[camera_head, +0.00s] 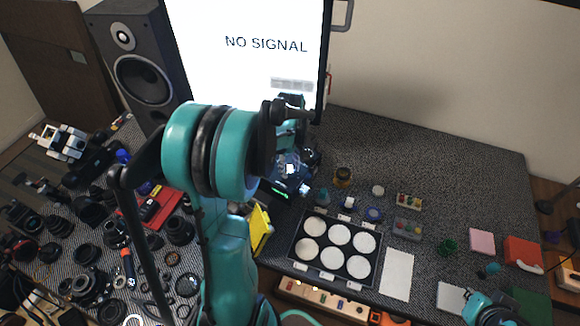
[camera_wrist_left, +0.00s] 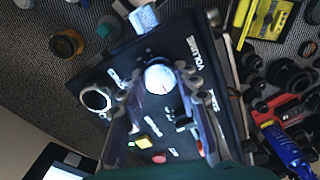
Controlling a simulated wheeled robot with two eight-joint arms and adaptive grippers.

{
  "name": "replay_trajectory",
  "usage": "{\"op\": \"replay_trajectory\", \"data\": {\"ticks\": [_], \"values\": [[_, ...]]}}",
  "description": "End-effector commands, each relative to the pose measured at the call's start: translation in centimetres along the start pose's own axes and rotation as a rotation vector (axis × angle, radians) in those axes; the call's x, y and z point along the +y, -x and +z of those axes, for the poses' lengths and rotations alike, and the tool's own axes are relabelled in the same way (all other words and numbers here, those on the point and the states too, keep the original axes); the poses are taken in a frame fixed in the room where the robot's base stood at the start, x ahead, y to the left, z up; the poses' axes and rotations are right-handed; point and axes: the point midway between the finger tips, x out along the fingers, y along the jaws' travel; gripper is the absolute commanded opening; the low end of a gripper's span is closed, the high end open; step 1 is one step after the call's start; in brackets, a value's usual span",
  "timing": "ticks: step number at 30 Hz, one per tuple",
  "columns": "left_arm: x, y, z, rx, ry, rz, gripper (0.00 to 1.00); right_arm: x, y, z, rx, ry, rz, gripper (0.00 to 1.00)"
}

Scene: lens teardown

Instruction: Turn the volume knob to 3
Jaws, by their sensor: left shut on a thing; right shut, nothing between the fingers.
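The volume knob (camera_wrist_left: 160,76) is a pale round knob on a dark panel (camera_wrist_left: 185,30) printed "VOLUME" in the left wrist view. My left gripper (camera_wrist_left: 157,92) is shut on this knob, with a finger on either side. A thin dark mark shows on the knob's face, but I cannot read which number it points to. In the head view the panel (camera_head: 283,183) is small, lit and partly hidden by my left arm and gripper (camera_head: 291,158). My right gripper (camera_head: 489,270) is shut and empty at the lower right, away from the panel.
A "NO SIGNAL" screen (camera_head: 235,60) and a speaker (camera_head: 140,65) stand behind. A tray (camera_head: 292,248) with several white discs lies right of my left arm. Lens parts crowd the left. A yellow item (camera_head: 259,228) lies near the arm. The mat's back right is clear.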

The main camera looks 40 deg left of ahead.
Motion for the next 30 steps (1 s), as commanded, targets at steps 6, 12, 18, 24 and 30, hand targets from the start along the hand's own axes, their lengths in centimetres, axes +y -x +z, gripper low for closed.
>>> {"op": "replay_trajectory", "data": {"ticks": [6, 12, 18, 24, 30], "values": [[0.00, 0.00, 0.00, 0.000, -0.022, 0.000, 0.03, 0.00, -0.02, 0.02, 0.000, 0.000, 0.000, 0.00], [0.01, -0.01, 0.00, 0.000, -0.105, 0.000, 0.03, 0.00, -0.09, 0.06, 0.000, 0.000, 0.000, 0.00], [0.00, -0.01, 0.00, 0.000, -0.260, 0.000, 0.03, 0.00, -0.19, 0.14, 0.000, 0.000, 0.000, 0.00], [0.00, 0.00, 0.00, 0.000, -0.450, 0.000, 0.03, 0.00, -0.29, 0.20, 0.000, 0.000, 0.000, 0.00], [-0.01, 0.00, 0.00, 0.000, -0.640, 0.000, 0.03, 0.00, -0.37, 0.26, 0.000, 0.000, 0.000, 0.00]]}}
